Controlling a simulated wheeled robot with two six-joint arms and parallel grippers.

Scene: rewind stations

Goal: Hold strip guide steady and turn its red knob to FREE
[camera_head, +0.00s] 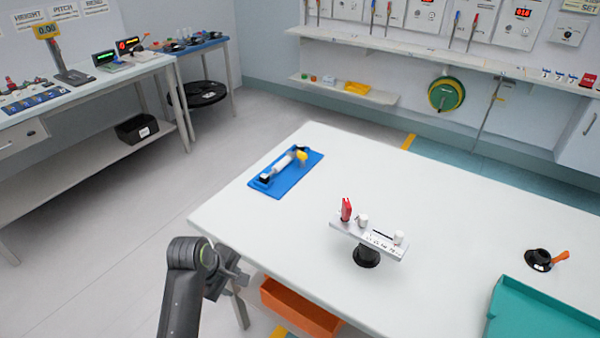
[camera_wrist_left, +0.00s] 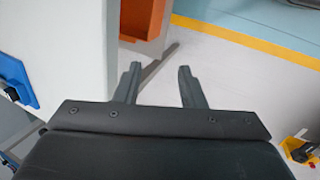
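The strip guide (camera_head: 369,238) is a pale grey bar with printed marks and white posts, on a round black base on the white table (camera_head: 300,225). Its red knob (camera_head: 346,209) stands up at the bar's left end. Whether the knob points to FREE is too small to read. My left gripper (camera_head: 240,279) is off the table's front left edge, well to the left of the guide and apart from it. In the left wrist view its two fingers (camera_wrist_left: 158,85) are spread, with nothing between them. My right gripper is not in view.
A blue tray (camera_head: 268,186) with a white and yellow device lies at the table's left. A black base with an orange lever (camera_head: 540,259) and a teal bin (camera_head: 540,315) are at the right. An orange bin (camera_head: 300,308) sits below the table's front edge.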

